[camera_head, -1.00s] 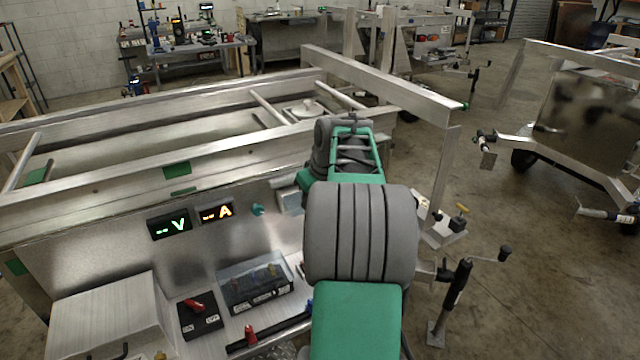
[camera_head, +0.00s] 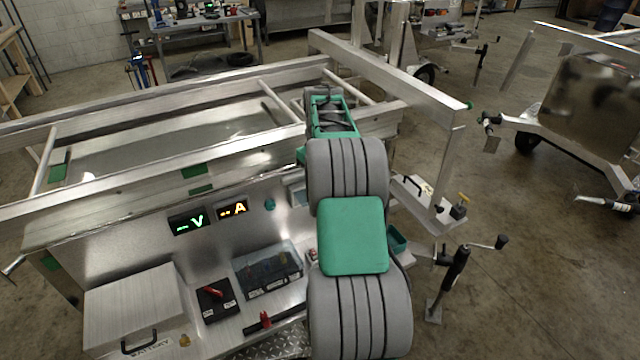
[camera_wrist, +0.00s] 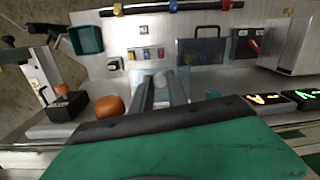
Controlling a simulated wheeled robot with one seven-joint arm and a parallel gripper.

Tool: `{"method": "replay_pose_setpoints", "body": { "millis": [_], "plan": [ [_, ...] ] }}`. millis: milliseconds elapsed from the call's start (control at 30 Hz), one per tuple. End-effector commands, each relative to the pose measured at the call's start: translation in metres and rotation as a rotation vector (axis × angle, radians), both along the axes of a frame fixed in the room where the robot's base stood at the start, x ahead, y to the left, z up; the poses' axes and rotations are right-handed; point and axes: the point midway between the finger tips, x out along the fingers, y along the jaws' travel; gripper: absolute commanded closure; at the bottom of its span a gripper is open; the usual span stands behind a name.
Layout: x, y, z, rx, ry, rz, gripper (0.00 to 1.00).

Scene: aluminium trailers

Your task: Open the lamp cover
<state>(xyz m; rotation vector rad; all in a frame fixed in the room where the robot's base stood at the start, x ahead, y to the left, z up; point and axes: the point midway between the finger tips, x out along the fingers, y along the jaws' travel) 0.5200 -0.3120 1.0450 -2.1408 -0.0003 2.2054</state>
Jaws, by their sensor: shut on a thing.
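The lamp cover appears to be the pale translucent box on the upright metal panel, right of the V and A displays; its left part (camera_head: 297,194) shows in the head view beside my arm. In the wrist view the pale cover (camera_wrist: 204,78) lies around and behind my fingers, with a whitish round shape, perhaps the lamp, between the fingertips. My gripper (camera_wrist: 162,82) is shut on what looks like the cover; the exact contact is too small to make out. In the head view my arm hides the gripper. I cannot tell whether the cover is raised.
The V display (camera_head: 190,222) and A display (camera_head: 232,209) sit on the panel near a teal button (camera_head: 269,204). Below are a clear-lidded box (camera_head: 268,270), a red switch (camera_head: 214,292) and a metal box (camera_head: 133,305). A teal bin (camera_wrist: 87,40) and orange knob (camera_wrist: 108,107) are close by.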

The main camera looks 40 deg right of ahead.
Motion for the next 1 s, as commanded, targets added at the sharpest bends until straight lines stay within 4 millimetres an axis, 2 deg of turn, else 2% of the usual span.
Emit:
{"method": "replay_pose_setpoints", "body": {
  "millis": [200,233,467,767,867,1000],
  "plan": [
    [-0.001,0.0,-0.002,0.002,0.002,0.0,1.0],
    [-0.001,0.0,-0.002,0.002,0.002,0.0,0.78],
    [-0.001,0.0,-0.001,0.001,0.001,-0.001,0.6],
    [0.0,-0.001,0.002,0.0,-0.001,-0.001,0.59],
    [0.001,-0.002,0.015,-0.001,-0.004,-0.003,0.59],
    [0.001,-0.003,0.045,-0.001,-0.003,-0.001,0.59]
  ]
}}
